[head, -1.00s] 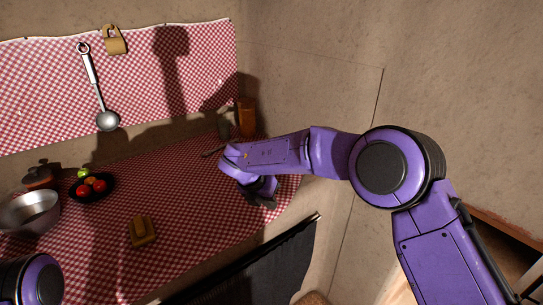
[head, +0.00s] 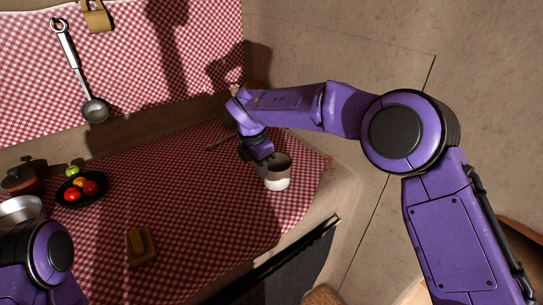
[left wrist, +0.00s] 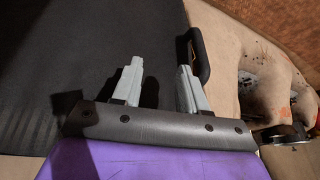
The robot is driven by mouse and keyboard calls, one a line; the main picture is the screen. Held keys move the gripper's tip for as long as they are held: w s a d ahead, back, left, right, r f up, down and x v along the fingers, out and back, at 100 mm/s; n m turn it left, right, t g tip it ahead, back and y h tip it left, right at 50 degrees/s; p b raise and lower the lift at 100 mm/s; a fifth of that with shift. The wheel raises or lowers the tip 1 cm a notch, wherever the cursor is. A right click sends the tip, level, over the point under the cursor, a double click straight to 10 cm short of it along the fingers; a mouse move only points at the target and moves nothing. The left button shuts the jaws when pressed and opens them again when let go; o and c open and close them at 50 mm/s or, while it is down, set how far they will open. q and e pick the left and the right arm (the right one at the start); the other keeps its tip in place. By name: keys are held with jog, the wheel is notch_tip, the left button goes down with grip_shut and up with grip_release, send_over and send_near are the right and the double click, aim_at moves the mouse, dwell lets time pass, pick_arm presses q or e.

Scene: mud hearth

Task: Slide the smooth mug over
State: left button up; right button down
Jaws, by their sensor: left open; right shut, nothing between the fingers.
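The mug (head: 277,177), pale and partly in shadow, stands upright on the checked cloth near the right end of the counter. My right gripper (head: 262,158) is shut and empty at the mug's upper left side; I cannot tell whether it touches. Part of the mug's left rim is hidden by the gripper. My left gripper (left wrist: 160,78) is open with nothing between its fingers in the left wrist view, in front of a dark surface.
A black bowl of fruit (head: 80,190), a metal bowl (head: 20,209) and a lidded brown pot (head: 22,178) stand at the left. A yellow-brown block (head: 141,246) lies near the front. A spoon-like thing (head: 220,142) lies behind the gripper. The cloth (head: 190,205) left of the mug is clear.

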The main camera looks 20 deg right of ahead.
jog(key=p, duration=0.4)
send_near(289, 158)
notch_tip(289, 158, down, 5)
jog(key=s, duration=0.2)
jog(key=shift+s+d+f+b, duration=0.1)
jog(key=shift+s+f+b, duration=0.05)
jog(key=shift+f, duration=0.4)
jog(key=shift+s+d+f+b, duration=0.1)
jog(key=shift+s+f+b, duration=0.1)
jog(key=shift+f, duration=0.35)
jog(key=shift+s+f, duration=0.1)
jog(key=shift+f, duration=0.05)
